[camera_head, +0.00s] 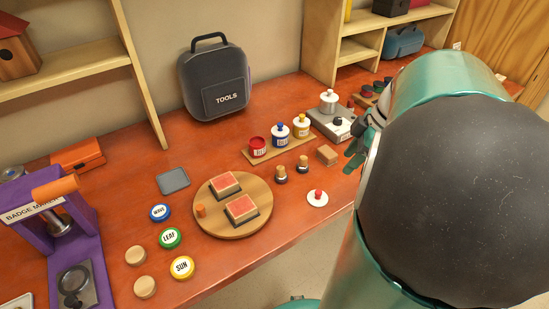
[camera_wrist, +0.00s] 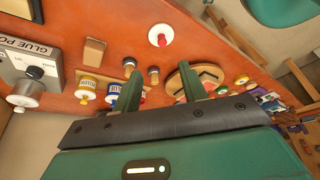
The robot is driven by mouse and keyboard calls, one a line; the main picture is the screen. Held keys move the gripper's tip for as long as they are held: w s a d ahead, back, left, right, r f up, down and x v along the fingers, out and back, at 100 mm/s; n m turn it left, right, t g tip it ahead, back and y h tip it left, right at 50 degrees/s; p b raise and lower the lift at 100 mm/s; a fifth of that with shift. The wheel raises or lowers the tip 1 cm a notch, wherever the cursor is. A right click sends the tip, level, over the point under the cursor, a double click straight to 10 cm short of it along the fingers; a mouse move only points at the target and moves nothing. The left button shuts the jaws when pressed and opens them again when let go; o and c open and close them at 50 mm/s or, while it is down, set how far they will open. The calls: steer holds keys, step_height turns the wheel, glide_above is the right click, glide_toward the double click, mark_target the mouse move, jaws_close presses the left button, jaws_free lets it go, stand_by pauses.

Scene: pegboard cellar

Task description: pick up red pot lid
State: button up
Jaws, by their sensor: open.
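The red pot lid (camera_head: 317,197) is a white disc with a red knob, lying knob up on the orange-red table near its front edge. In the wrist view the lid (camera_wrist: 158,36) shows beyond the fingertips, roughly in line with the gap between them. My gripper (camera_wrist: 158,70) is open, with nothing between its two green fingers. In the head view my gripper (camera_head: 359,152) shows partly behind my arm, to the right of and farther back than the lid, apart from it. The red pot (camera_head: 258,147) stands without a lid on a wooden strip.
Blue (camera_head: 281,133) and yellow (camera_head: 301,125) lidded pots stand beside the red one. Two small dark-based stampers (camera_head: 281,174) and a wooden block (camera_head: 327,155) lie behind the lid. A round wooden board (camera_head: 262,221) is to its left. A grey glue station (camera_head: 330,124) stands behind.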

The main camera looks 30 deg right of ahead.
glide_toward(319, 192)
steer(key=f, duration=0.2)
steer(key=shift+w+f, duration=0.3)
steer(key=shift+w, duration=0.05)
steer(key=shift+a+x, duration=0.15)
steer(key=shift+x, duration=1.4)
steer(key=shift+a+x, duration=0.2)
steer(key=shift+x, duration=1.3)
steer(key=shift+r, duration=0.15)
jaws_close()
